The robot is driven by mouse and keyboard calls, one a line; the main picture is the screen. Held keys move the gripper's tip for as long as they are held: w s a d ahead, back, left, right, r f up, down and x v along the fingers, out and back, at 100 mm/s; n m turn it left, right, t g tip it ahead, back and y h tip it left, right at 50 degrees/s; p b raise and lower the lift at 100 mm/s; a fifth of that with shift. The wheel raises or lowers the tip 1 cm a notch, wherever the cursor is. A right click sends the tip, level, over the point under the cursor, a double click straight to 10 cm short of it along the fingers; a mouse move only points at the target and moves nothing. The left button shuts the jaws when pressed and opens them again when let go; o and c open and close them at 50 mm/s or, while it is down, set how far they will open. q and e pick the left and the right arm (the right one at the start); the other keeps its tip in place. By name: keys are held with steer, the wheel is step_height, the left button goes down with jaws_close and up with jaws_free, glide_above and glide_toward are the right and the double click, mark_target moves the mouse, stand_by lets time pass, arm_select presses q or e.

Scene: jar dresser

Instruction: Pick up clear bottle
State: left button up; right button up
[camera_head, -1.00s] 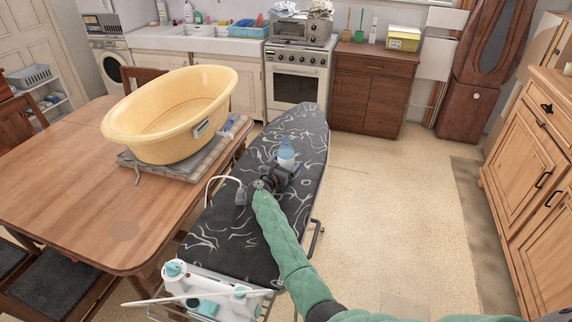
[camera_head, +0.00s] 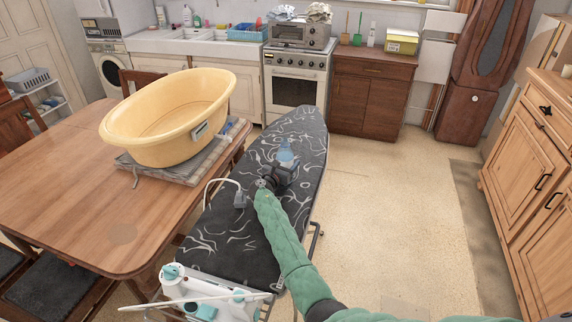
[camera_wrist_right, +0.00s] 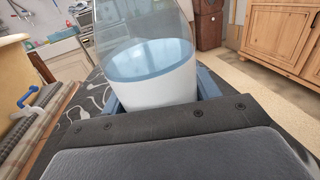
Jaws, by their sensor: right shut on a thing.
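The clear bottle (camera_head: 286,152) is bluish and see-through on top, with a white lower part. It stands upright over the black patterned ironing board (camera_head: 230,225) in the head view. My right gripper (camera_head: 286,170) is around its lower part and shut on it. In the right wrist view the bottle (camera_wrist_right: 150,70) fills the upper middle, with blue finger parts on both sides of its white base. Whether its bottom touches the board is hidden by my gripper. My left gripper is not in view.
A yellow tub (camera_head: 165,125) sits on a folded cloth on the wooden table (camera_head: 70,205), left of the board. A white iron-like appliance (camera_head: 200,290) lies at the board's near end. A wooden cabinet (camera_head: 535,180) stands at the right. The floor between is open.

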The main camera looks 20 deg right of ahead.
mark_target(290, 154)
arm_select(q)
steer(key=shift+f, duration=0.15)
arm_select(e)
steer(key=shift+r, duration=0.15)
